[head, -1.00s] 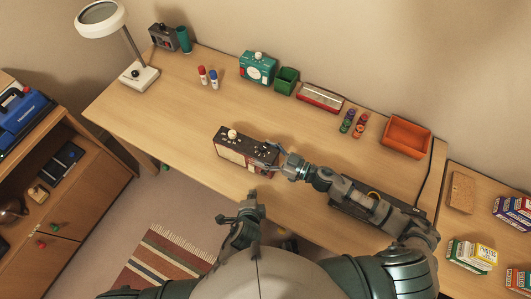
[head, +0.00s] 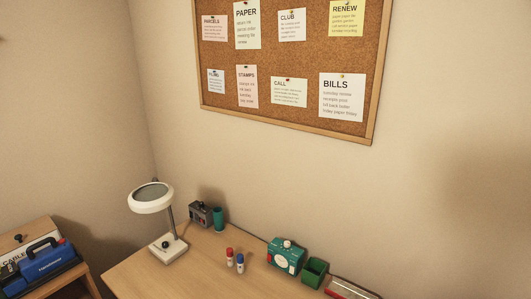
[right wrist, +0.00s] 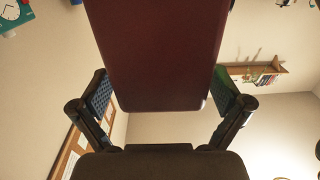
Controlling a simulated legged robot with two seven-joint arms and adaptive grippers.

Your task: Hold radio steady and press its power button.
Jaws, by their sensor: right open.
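In the right wrist view a dark red, smooth-sided box (right wrist: 158,50), which looks like the radio, fills the space between the fingers of my right gripper (right wrist: 161,88). The gripper is open, with one finger on each side of the box. I cannot tell whether either finger touches it. The power button does not show in this view.
In the head view a teal box with a white top knob (head: 286,256) stands on the desk (head: 205,267) beside a green container (head: 315,272). Two small markers (head: 234,259), a white lamp (head: 167,246) and a grey box (head: 199,214) stand further left. A corkboard (head: 290,96) hangs above.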

